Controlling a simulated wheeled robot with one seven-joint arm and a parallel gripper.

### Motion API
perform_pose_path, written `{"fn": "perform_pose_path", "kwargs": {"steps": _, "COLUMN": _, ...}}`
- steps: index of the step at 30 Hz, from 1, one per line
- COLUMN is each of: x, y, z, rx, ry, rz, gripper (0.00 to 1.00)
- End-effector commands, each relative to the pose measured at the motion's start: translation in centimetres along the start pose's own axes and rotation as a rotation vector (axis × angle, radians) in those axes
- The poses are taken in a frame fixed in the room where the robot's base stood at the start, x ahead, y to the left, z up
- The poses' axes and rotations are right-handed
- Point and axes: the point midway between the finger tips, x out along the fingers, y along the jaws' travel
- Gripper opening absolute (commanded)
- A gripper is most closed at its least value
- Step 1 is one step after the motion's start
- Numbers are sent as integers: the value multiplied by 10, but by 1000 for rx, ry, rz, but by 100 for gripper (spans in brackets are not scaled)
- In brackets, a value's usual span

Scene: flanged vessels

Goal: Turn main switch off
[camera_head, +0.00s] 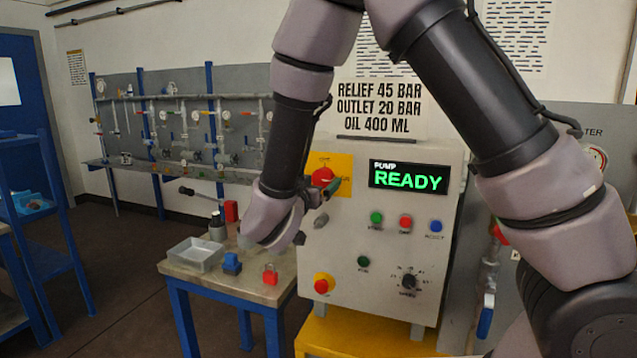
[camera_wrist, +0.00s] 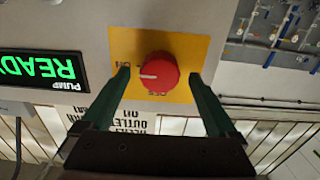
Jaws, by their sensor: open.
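The main switch is a round red knob (camera_wrist: 158,73) on a yellow plate (camera_wrist: 188,45). In the head view the knob (camera_head: 321,177) is at the upper left of the grey control panel, partly behind my gripper. In the upside-down wrist view its white line points left, toward small lettering on the plate. My gripper (camera_wrist: 159,75) is open, with one green finger on each side of the knob and gaps between the fingers and the knob. In the head view my gripper (camera_head: 334,187) is at the plate; whether it touches is unclear.
A display (camera_head: 408,178) reads PUMP READY. Below are several buttons, a speed dial (camera_head: 409,282) and a red emergency button (camera_head: 324,283). A small table at left holds a grey tray (camera_head: 192,254), a blue block (camera_head: 232,263) and a red padlock-like item (camera_head: 270,274).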

Motion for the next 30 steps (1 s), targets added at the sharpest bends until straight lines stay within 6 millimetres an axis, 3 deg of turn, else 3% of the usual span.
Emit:
{"fn": "perform_pose_path", "kwargs": {"steps": 9, "x": 3, "y": 0, "z": 0, "rx": -1, "ry": -1, "rz": 0, "gripper": 94}}
{"fn": "perform_pose_path", "kwargs": {"steps": 11, "x": 3, "y": 0, "z": 0, "rx": 0, "ry": -1, "rz": 0, "gripper": 75}}
{"fn": "perform_pose_path", "kwargs": {"steps": 16, "x": 3, "y": 0, "z": 0, "rx": 0, "ry": -1, "rz": 0, "gripper": 10}}
{"fn": "perform_pose_path", "kwargs": {"steps": 30, "x": 3, "y": 0, "z": 0, "rx": -112, "ry": -1, "rz": -1, "gripper": 8}}
